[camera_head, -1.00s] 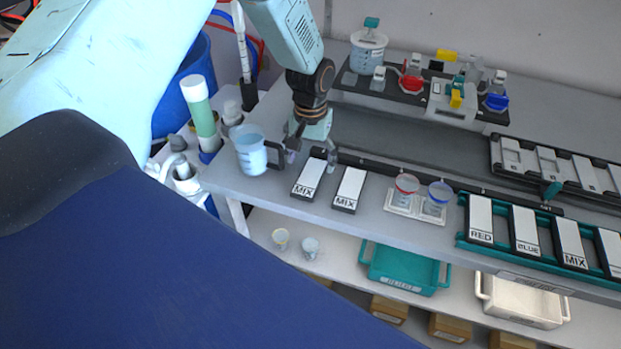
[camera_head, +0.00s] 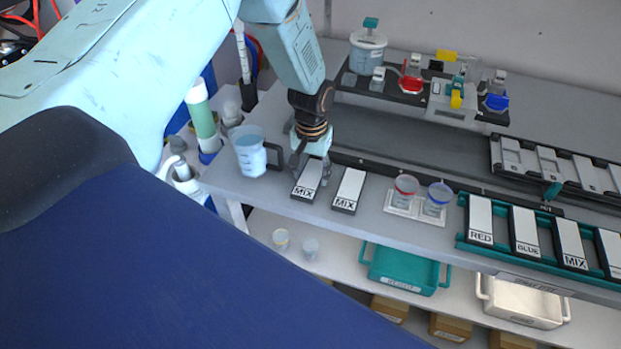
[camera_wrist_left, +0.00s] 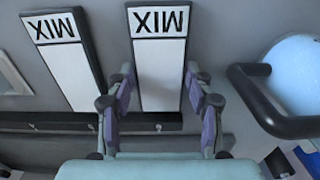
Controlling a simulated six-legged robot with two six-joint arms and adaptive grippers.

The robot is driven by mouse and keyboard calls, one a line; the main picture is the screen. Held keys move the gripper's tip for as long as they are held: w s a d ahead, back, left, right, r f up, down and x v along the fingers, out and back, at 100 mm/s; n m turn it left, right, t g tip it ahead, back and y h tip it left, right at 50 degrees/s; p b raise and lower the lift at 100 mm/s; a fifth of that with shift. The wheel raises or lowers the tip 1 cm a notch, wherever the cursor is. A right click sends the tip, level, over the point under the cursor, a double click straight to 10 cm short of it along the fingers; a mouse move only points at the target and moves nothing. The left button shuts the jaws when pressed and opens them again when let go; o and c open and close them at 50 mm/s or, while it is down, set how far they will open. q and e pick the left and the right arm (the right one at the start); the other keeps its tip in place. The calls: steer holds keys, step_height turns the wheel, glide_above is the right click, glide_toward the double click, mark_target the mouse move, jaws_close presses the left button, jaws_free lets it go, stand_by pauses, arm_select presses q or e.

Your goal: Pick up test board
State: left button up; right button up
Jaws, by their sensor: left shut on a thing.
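Two test boards with black frames, white faces and the word MIX lie side by side near the front edge of the shelf. My left gripper (camera_head: 312,172) is over the left board (camera_head: 306,181), its fingers on either side of that board. In the left wrist view the same board (camera_wrist_left: 159,75) stands between the purple-padded fingers of the gripper (camera_wrist_left: 160,108), which is shut on it. The other MIX board (camera_head: 348,189) lies just to the right, apart from the gripper; it also shows in the left wrist view (camera_wrist_left: 62,62). My right gripper is not in view.
A blue-filled jug (camera_head: 250,152) with a black handle stands close left of the gripper. Two cups sit on a white holder (camera_head: 417,209) to the right. A green rack (camera_head: 542,241) holds several labelled boards. A dark rail runs behind the boards.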

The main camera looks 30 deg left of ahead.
arm_select(q)
steer(key=shift+s+r, duration=0.1)
steer(key=c, duration=0.4)
steer(key=shift+a, duration=0.1)
